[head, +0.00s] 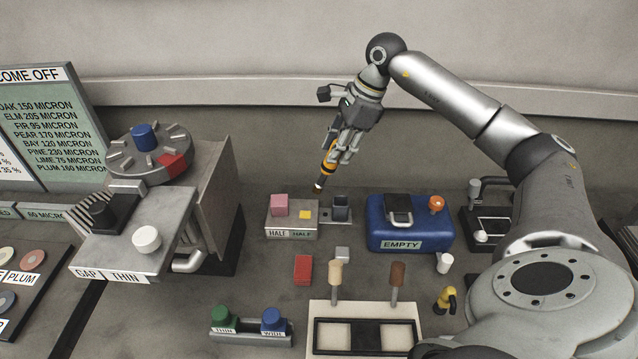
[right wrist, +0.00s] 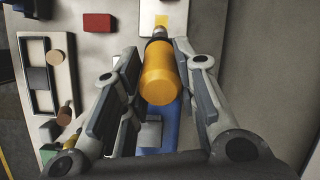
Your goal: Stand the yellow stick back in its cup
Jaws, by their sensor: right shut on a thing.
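The yellow stick (head: 328,168) is a yellow-orange rod with dark bands and a narrow tip. My right gripper (head: 336,160) is shut on it and holds it in the air, slightly tilted, tip down. In the right wrist view, the stick (right wrist: 160,80) lies between the fingers of the gripper (right wrist: 158,62). A dark grey open holder (head: 341,207), apparently the cup, stands below and a little right of the tip. The stick is apart from it. My left gripper is not in view.
A red block (head: 303,270) and a tray with upright pegs (head: 364,310) are nearer. A grey machine (head: 140,235) stands left.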

